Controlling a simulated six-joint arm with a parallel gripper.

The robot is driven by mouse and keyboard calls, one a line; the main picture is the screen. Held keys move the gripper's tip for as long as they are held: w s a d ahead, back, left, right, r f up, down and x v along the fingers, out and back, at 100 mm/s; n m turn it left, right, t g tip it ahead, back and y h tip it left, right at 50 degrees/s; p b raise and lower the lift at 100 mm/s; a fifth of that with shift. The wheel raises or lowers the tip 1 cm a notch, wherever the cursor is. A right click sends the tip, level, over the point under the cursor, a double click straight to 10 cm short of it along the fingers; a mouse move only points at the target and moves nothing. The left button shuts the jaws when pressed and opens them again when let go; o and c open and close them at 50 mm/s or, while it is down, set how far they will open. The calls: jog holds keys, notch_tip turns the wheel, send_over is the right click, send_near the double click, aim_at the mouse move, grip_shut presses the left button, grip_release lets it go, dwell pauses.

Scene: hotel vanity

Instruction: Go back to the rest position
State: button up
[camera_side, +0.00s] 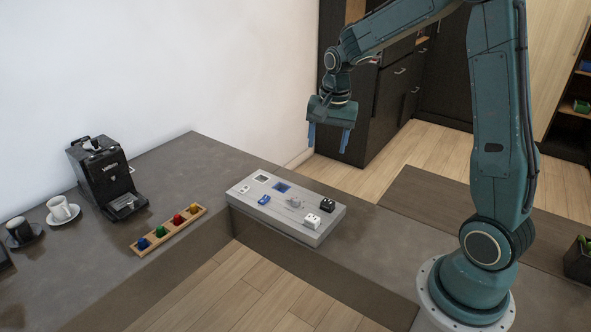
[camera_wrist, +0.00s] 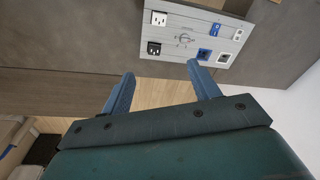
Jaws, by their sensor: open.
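My gripper (camera_side: 329,138) hangs from the teal arm, high above the counter (camera_side: 190,150) and toward its back edge, with its fingers pointing down. Its two blue fingers are apart and nothing is between them. In the wrist view my gripper (camera_wrist: 160,83) also shows open and empty, with wooden floor behind the gap. The grey panel box (camera_side: 285,222) lies on the counter below, clear of the fingers. It shows at the top of the wrist view (camera_wrist: 180,52), with white, black and blue parts on it.
A black coffee machine (camera_side: 105,180), a white cup (camera_side: 60,208) and a dark cup (camera_side: 20,230) stand farther left. Dark cabinets (camera_side: 360,110) stand behind my gripper. The air around the gripper looks free.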

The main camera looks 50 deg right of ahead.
jog(key=s+a+r+n+t, duration=0.2)
jog(key=s+a+r+n, duration=0.5)
jog(key=s+a+r, duration=0.3)
jog(key=s+a+n+t, duration=0.2)
jog(key=s+a+n, duration=0.3)
jog(key=s, duration=0.6)
jog(key=shift+r+n+y, duration=0.3)
jog(key=shift+r+n, duration=0.1)
jog(key=shift+n, duration=0.2)
